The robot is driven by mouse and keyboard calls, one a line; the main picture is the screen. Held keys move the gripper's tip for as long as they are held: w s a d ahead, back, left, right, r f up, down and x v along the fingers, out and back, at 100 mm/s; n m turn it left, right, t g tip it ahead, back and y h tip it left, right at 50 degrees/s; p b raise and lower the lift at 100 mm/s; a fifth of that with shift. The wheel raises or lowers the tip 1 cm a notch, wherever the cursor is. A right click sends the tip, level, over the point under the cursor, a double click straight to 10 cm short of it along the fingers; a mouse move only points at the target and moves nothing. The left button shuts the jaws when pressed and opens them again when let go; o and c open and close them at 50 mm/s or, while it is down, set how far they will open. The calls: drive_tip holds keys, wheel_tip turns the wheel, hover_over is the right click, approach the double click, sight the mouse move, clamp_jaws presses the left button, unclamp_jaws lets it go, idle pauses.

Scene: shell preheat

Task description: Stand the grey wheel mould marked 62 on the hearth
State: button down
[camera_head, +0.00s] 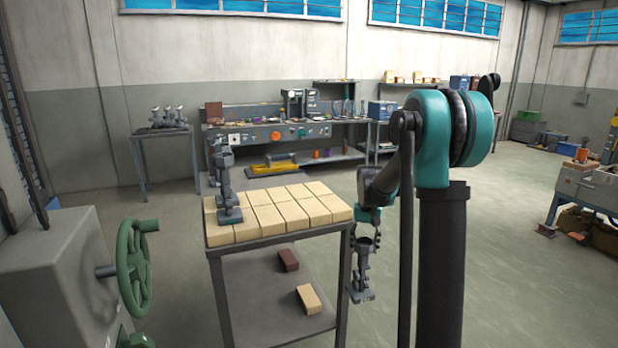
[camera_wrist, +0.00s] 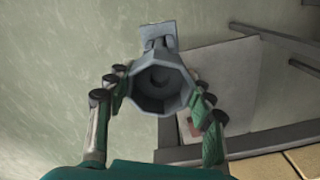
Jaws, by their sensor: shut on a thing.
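The hearth (camera_head: 280,230) is a metal-framed stand topped with pale firebricks. One grey mould (camera_head: 229,190) stands upright on its left part. My gripper (camera_head: 366,236) is shut on a second grey mould (camera_head: 361,278), which hangs upright to the right of the hearth, below the brick top. In the wrist view my gripper (camera_wrist: 160,90) has its green-padded fingers on both sides of this mould (camera_wrist: 160,83), around its octagonal cup, with the foot showing beyond. No number is readable on either mould, so I cannot tell which is marked 62.
A dark red brick (camera_head: 287,260) and a pale brick (camera_head: 309,299) lie on the hearth's lower shelf. A grey machine with a green handwheel (camera_head: 134,268) stands at left. A small table (camera_head: 163,133) behind holds several grey moulds. Open floor lies right of the hearth.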

sight(362, 297)
drive_tip(key=shift+n, duration=0.5)
drive_tip(key=s+f, duration=0.1)
drive_tip(key=f, duration=0.4)
drive_tip(key=s+f, duration=0.1)
drive_tip(key=f, duration=0.4)
drive_tip(key=s+f, duration=0.2)
drive_tip(key=f, duration=0.3)
drive_tip(key=shift+d+f, duration=0.1)
drive_tip(key=shift+f, duration=0.05)
